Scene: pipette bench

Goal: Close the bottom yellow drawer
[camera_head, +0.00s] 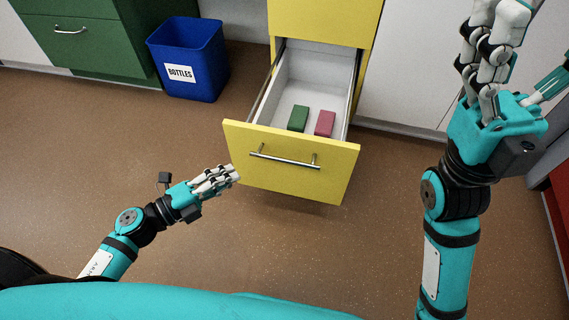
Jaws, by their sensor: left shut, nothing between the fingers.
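The bottom yellow drawer (290,185) is pulled out of the yellow cabinet (330,18). It has a silver bar handle (284,160) and a light grey inside. A green block (298,118) and a dark pink block (325,123) lie apart on its floor. My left gripper (236,174) is just left of the drawer front in the picture, with its fingers shut and nothing held. I cannot tell whether it touches the front. My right gripper (495,40) is raised at the upper right, away from the drawer. I cannot tell whether its fingers are open or shut.
A blue bin (190,60) labelled BOTTLES stands on the floor left of the drawer. A green cabinet (95,45) is at the upper left. A red surface (560,185) shows at the right edge. The brown floor (60,170) is clear around the drawer front.

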